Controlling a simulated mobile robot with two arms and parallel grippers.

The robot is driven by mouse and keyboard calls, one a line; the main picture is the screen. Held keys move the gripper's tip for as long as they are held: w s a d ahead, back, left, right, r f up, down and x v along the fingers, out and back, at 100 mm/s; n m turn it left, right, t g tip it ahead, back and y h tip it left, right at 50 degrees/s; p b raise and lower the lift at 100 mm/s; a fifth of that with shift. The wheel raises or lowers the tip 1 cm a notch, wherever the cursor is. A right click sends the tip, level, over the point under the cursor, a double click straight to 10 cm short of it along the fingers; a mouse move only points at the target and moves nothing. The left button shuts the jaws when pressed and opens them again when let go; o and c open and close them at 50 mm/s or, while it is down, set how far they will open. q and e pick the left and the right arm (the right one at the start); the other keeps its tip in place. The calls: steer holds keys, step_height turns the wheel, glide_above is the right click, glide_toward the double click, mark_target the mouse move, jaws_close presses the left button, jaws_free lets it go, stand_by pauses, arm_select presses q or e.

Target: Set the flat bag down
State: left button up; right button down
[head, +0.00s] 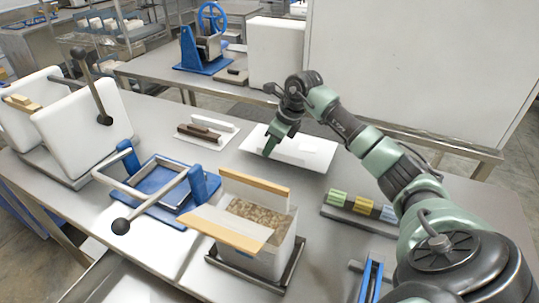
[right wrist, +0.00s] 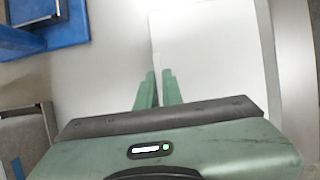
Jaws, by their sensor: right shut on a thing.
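The flat bag (right wrist: 205,60) is a thin white sheet that shows in the right wrist view, just beyond the fingertips. My right gripper (head: 268,152) points down at the left side of a white flat surface (head: 315,153) in the head view. Its green fingers (right wrist: 158,88) are close together at the bag's near left edge, shut on it. White on white makes the bag's outline hard to tell in the head view, and I cannot tell whether its underside touches the surface below. My left gripper is not in view.
A hopper box with brown substrate (head: 262,214) stands in front. A blue tray frame (head: 163,182) with a lever is left of it. A brown-handled tool (head: 199,132) lies behind. A rack of coloured blocks (head: 362,208) lies at the right. Bare steel table shows between them.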

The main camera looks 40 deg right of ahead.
steer(key=shift+f, duration=1.6)
steer(key=shift+f, duration=0.1)
steer(key=c, duration=1.6)
jaws_free()
steer(key=shift+o, duration=0.2)
steer(key=b+v, duration=0.1)
steer(key=v, duration=1.1)
